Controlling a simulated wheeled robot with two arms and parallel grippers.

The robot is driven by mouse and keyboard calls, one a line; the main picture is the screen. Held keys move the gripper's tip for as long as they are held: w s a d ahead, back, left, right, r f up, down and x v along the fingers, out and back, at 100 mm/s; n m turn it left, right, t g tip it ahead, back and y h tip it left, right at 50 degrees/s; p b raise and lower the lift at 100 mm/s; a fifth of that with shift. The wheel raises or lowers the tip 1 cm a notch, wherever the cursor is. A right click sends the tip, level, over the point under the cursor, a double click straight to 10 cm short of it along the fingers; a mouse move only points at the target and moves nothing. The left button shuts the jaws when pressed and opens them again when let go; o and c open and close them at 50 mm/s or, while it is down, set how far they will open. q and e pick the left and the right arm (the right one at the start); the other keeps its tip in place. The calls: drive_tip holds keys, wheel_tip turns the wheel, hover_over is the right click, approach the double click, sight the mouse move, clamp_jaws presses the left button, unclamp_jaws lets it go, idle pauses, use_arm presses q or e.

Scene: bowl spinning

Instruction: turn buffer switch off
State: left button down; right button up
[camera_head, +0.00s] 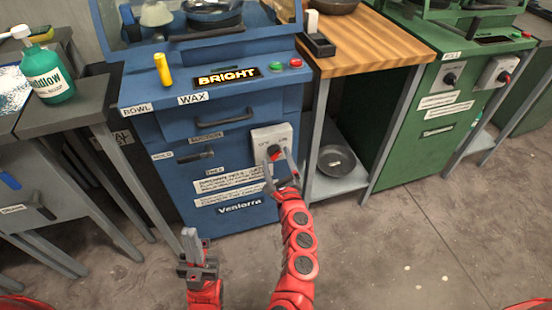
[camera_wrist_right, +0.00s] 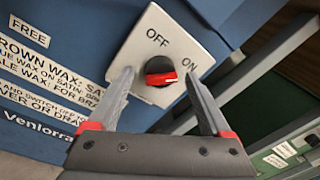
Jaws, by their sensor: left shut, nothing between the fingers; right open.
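The buffer switch (camera_head: 275,152) is a black and red rotary knob on a light grey plate, on the front of the blue machine. In the right wrist view, the knob (camera_wrist_right: 161,74) has a red bar lying nearly level, its pale-marked end at the right, on the side of the printed ON. OFF is printed above the knob. My right gripper (camera_head: 276,162) is open, with its fingers on either side of the knob; I cannot tell if they touch it. My left gripper (camera_head: 189,237) is shut and empty, low in front of the machine.
The blue machine (camera_head: 235,222) has a lit BRIGHT sign, a yellow stick and buttons on top. A wooden-topped table (camera_head: 372,45) with a pan (camera_head: 337,160) on its lower shelf stands to its right. A green machine (camera_head: 440,125) is further right. The right floor is open.

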drive_tip(key=shift+x, duration=0.85)
clamp_jaws()
drive_tip(key=shift+s+a+f+n+b, duration=0.1)
drive_tip(key=shift+f+n+b, duration=0.1)
drive_tip(key=shift+n+b, duration=0.65)
drive_tip(key=shift+f+n+b, duration=0.2)
drive_tip(key=shift+n+b, duration=0.45)
drive_tip(key=shift+n, duration=0.3)
drive_tip(key=n+b, duration=0.2)
drive_tip(key=n, duration=0.3)
drive_tip(key=shift+y, duration=0.4)
drive_tip(key=n+b, duration=0.2)
drive_tip(key=n, duration=0.3)
drive_tip(key=shift+f+n, duration=0.15)
drive_tip(key=shift+n, duration=0.15)
drive_tip(key=n+y+b, duration=0.1)
drive_tip(key=n, duration=0.3)
drive_tip(key=shift+b, duration=0.35)
drive_tip(key=shift+n, duration=0.5)
